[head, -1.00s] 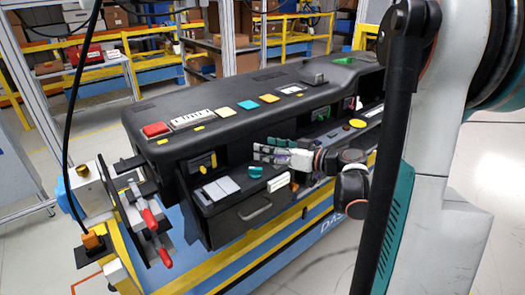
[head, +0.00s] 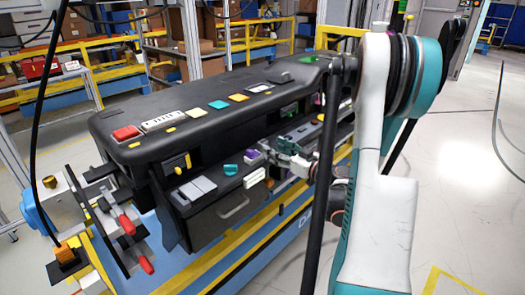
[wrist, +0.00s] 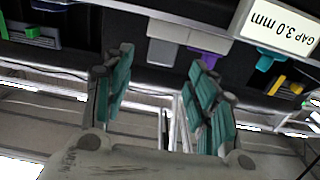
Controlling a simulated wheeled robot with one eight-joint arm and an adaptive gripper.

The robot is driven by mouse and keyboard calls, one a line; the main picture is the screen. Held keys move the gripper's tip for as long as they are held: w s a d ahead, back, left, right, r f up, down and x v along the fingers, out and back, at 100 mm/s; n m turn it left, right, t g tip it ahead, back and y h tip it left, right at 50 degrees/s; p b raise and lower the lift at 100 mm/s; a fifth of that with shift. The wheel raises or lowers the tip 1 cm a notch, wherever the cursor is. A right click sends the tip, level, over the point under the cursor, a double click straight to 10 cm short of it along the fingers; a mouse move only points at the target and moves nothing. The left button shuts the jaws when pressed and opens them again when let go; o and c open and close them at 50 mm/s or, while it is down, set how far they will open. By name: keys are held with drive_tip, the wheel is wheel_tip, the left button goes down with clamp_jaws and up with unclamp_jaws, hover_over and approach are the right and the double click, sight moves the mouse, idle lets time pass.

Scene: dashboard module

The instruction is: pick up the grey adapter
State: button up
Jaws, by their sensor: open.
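A light grey block, which looks like the grey adapter (wrist: 168,31), shows in the wrist view at the top middle, beside a purple piece (wrist: 208,42). It sits on the dark ledge, beyond and roughly between my fingertips. My gripper (wrist: 168,60) is open, with teal-padded fingers spread apart and nothing between them. In the head view my gripper (head: 268,151) is at the dashboard's lower ledge. A small pale block (head: 252,154) close to its tips may be the same adapter; contact cannot be told there.
The black dashboard module (head: 215,85) overhangs the ledge. Red-handled clamps (head: 127,224) stand at the left. The floor at right is clear.

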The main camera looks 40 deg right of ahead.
sight(263, 142)
drive_tip(key=shift+w+a+b, duration=0.15)
drive_tip(key=shift+w+b, duration=0.15)
drive_tip(key=shift+w, duration=1.4)
drive_tip(key=shift+w+a+b, duration=0.15)
drive_tip(key=shift+w+b, duration=0.15)
drive_tip(key=shift+w, duration=1.35)
drive_tip(key=c, duration=1.1)
